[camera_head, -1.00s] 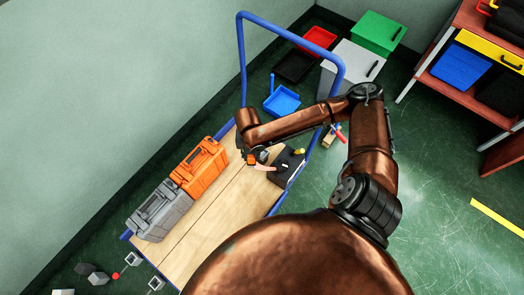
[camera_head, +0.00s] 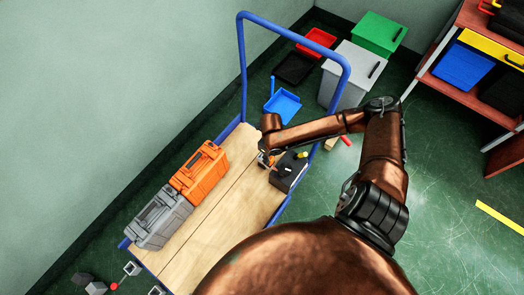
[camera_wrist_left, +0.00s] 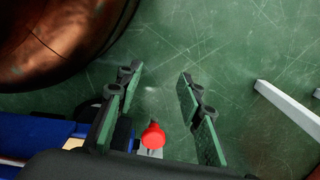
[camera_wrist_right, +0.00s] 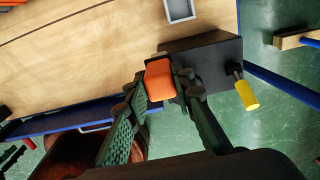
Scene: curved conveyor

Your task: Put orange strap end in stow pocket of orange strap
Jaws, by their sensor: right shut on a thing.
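My right gripper (camera_wrist_right: 158,85) is shut on a small orange block-like strap end (camera_wrist_right: 160,76), which shows between its fingertips in the right wrist view. In that view the strap end is in front of the edge of a black box (camera_wrist_right: 215,55); whether they touch is unclear. A small grey open frame (camera_wrist_right: 180,10) lies on the wooden deck beyond; I cannot tell if it is the stow pocket. In the head view my right gripper (camera_head: 267,160) is small beside the black box (camera_head: 292,168). My left gripper (camera_wrist_left: 158,82) is open and empty over the green floor.
An orange case (camera_head: 200,172) and a grey case (camera_head: 160,215) stand on the cart's wooden deck (camera_head: 225,200), left of the gripper. A blue cart handle (camera_head: 240,60) rises behind. A yellow-handled tool (camera_wrist_right: 245,95) sticks out by the black box. A red knob (camera_wrist_left: 152,136) is below my left fingers.

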